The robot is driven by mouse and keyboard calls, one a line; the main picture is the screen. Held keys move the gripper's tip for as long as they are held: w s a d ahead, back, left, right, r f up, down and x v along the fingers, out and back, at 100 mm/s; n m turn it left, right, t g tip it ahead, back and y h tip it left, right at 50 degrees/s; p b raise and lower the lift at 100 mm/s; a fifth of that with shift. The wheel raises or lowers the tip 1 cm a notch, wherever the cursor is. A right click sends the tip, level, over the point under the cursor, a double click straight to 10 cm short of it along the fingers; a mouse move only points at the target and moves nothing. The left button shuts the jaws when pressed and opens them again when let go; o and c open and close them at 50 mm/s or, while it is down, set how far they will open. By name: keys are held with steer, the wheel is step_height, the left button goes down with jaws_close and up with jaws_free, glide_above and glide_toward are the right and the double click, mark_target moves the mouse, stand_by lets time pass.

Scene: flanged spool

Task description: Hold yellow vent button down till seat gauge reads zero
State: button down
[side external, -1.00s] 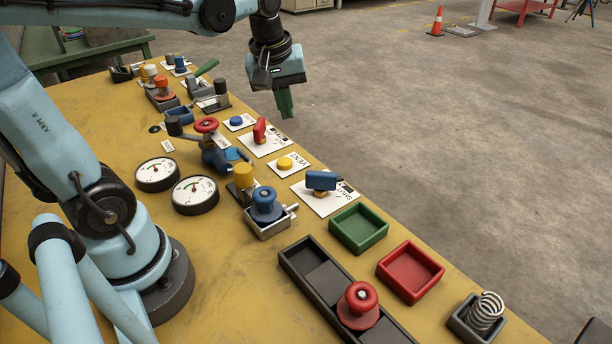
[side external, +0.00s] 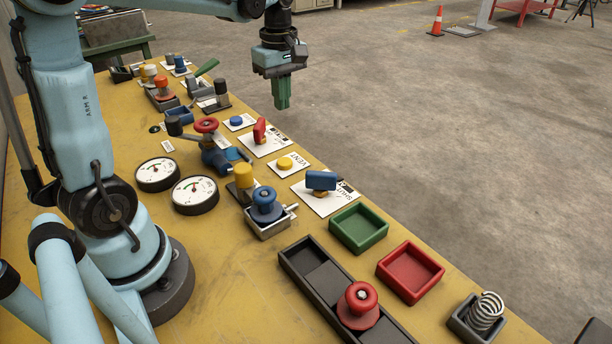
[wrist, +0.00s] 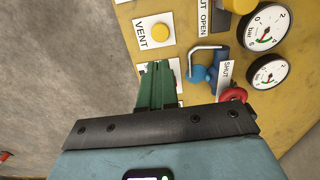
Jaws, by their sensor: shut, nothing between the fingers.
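The yellow vent button (side external: 285,163) sits on a white plate marked VENT near the bench's far edge. It also shows in the wrist view (wrist: 160,32), uncovered. My gripper (side external: 283,106) hangs above and behind the button in the side view, apart from it, with its green fingers pointing down. In the wrist view the fingers (wrist: 155,66) are together and empty. Two round white gauges (side external: 157,174) (side external: 195,194) lie on the bench. They show in the wrist view too (wrist: 268,27) (wrist: 268,71). I cannot tell which is the seat gauge, and the needle readings are too small to be sure.
A blue button (side external: 236,121), a red handle (side external: 260,131) and a blue handle (side external: 321,181) stand near the vent plate. A red-wheeled valve (side external: 207,126) and a yellow knob (side external: 243,175) stand between gauges and plates.

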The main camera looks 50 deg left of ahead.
mark_target(285, 161)
step_height(285, 161, down, 14)
steer(key=shift+r, duration=0.15)
stand_by(0.5)
steer(key=shift+f, duration=1.15)
steer(key=shift+w+r, duration=0.1)
stand_by(1.3)
step_height(285, 161, up, 14)
steer(key=shift+r, duration=0.25)
stand_by(0.4)
